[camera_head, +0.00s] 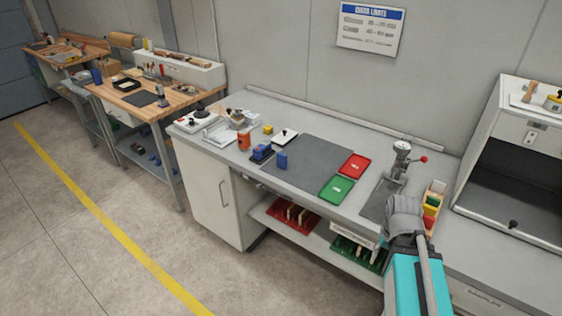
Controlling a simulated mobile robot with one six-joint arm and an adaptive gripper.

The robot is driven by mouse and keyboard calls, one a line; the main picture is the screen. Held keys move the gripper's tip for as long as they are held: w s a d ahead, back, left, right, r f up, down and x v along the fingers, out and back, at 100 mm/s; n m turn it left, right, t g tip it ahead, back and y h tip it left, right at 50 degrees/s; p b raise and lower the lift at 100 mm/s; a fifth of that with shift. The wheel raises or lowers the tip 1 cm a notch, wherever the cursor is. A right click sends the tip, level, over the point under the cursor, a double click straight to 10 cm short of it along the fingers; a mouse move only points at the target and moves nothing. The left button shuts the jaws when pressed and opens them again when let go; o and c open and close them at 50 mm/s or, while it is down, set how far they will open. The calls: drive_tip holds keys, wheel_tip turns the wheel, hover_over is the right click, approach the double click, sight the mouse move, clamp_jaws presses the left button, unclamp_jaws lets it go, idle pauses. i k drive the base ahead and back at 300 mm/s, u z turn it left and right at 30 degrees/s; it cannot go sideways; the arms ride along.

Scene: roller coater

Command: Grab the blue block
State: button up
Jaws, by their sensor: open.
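My teal and grey arm rises at the lower right, well to the right of the blue block. I cannot make out my gripper's fingers; the arm's end is hidden or out of view. Nothing visible of my arm touches the block.
A red tray (354,166) and a green tray (337,188) lie right of the block. An orange-red container (244,140) and yellow block (267,129) stand left. A metal device with a red knob (400,160) stands near my arm. Shelves below hold red and green racks.

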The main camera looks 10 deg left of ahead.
sight(282, 158)
drive_tip(key=z, duration=0.1)
drive_tip(key=i, duration=1)
drive_tip(key=u, duration=0.05)
